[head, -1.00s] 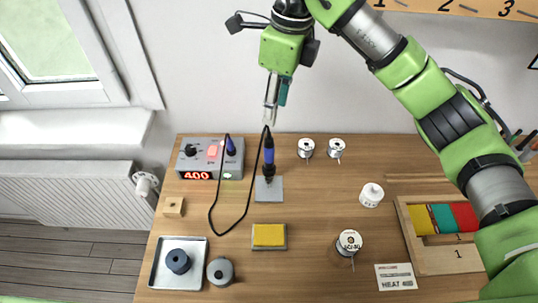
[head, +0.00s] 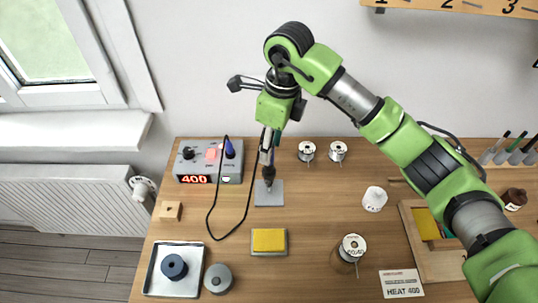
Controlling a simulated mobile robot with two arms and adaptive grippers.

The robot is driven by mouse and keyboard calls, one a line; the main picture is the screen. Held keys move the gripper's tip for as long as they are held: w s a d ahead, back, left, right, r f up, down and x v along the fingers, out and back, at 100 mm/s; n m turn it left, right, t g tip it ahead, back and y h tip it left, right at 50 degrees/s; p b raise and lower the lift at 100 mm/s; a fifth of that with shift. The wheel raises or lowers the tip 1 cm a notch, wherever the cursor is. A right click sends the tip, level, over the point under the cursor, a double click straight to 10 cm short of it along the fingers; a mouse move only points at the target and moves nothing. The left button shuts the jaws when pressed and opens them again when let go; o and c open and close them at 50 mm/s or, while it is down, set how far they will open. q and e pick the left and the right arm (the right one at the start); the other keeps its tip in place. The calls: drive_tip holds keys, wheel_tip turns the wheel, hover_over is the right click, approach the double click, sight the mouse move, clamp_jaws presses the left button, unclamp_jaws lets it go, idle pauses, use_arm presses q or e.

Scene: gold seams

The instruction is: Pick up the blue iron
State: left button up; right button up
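A black cable loops across the bench from the iron to the grey station (head: 205,178) with a red 400 display. My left gripper is not in view.
A yellow sponge tray (head: 282,252) lies in front of the plate. White-topped spools (head: 307,150) stand behind right, and a white jar (head: 374,199) and another spool (head: 349,255) to the right. A metal tray (head: 158,287) is front left. A wooden box (head: 440,265) is at the right.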

sight(269, 168)
drive_tip(key=shift+a+f+p, duration=0.15)
drive_tip(key=shift+f+p, duration=0.3)
drive_tip(key=shift+f, duration=0.05)
drive_tip(key=f, duration=0.1)
drive_tip(key=f+p, duration=0.1)
drive_tip(key=f, duration=0.1)
drive_tip(key=shift+a+f+p, duration=0.15)
drive_tip(key=shift+a+p, duration=0.15)
drive_tip(key=shift+p, duration=0.1)
drive_tip(key=shift+w+f, duration=0.1)
drive_tip(key=shift+f, duration=0.45)
clamp_jaws()
